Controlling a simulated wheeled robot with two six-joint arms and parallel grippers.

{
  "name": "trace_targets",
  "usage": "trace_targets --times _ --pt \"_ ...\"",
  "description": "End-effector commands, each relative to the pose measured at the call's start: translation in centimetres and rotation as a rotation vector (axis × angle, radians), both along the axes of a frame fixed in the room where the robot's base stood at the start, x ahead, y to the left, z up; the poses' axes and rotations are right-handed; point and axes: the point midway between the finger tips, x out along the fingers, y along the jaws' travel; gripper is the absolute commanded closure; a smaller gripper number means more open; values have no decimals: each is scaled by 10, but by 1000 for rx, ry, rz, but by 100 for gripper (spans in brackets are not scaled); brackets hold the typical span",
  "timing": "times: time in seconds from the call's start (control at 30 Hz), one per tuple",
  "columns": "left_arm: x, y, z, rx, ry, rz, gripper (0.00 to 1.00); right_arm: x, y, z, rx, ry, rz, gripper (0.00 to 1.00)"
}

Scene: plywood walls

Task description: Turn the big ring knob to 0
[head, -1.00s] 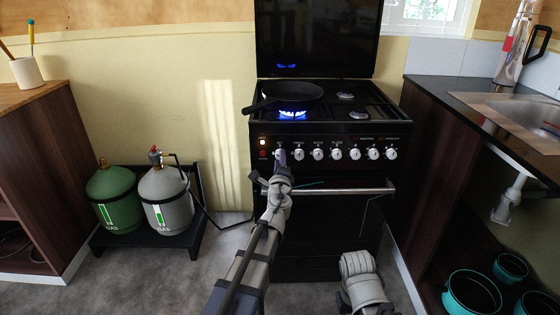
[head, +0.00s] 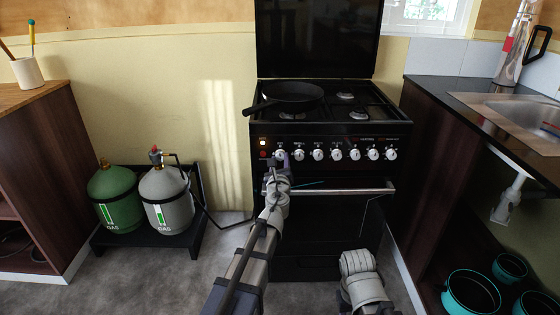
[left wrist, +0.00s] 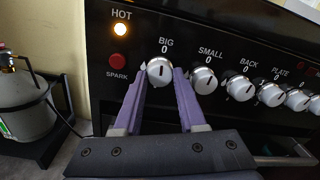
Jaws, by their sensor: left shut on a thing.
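The big ring knob (left wrist: 160,71) is the silver knob under the words BIG and 0 in the left wrist view. In the head view the knob (head: 280,155) is leftmost in the row on the black stove front. My left gripper (left wrist: 161,76) has its purple fingers on either side of the knob, shut on it. The dark mark on the knob points about up to the 0. In the head view my left gripper (head: 279,162) partly covers the knob. No flame shows under the pan (head: 292,97). My right gripper is not seen; only part of that arm shows.
The SMALL knob (left wrist: 204,80) sits close to the right of my fingers. The red SPARK button (left wrist: 117,61) is to the left, under the lit HOT lamp (left wrist: 120,30). The oven handle (head: 345,190) runs below. Gas bottles (head: 165,197) stand left.

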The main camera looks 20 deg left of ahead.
Motion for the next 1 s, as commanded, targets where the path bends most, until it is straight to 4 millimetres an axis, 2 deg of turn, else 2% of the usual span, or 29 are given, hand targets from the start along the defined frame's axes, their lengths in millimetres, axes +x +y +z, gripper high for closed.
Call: trace_targets --times 0.3,0.87,0.9,1.0 --pt "-1 -1 0 110 33 -1 100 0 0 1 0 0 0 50" --pt "-1 -1 0 137 39 -1 100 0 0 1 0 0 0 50" --pt "-1 -1 0 137 39 -1 58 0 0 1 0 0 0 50" --pt "-1 -1 0 136 39 -1 46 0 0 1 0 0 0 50"
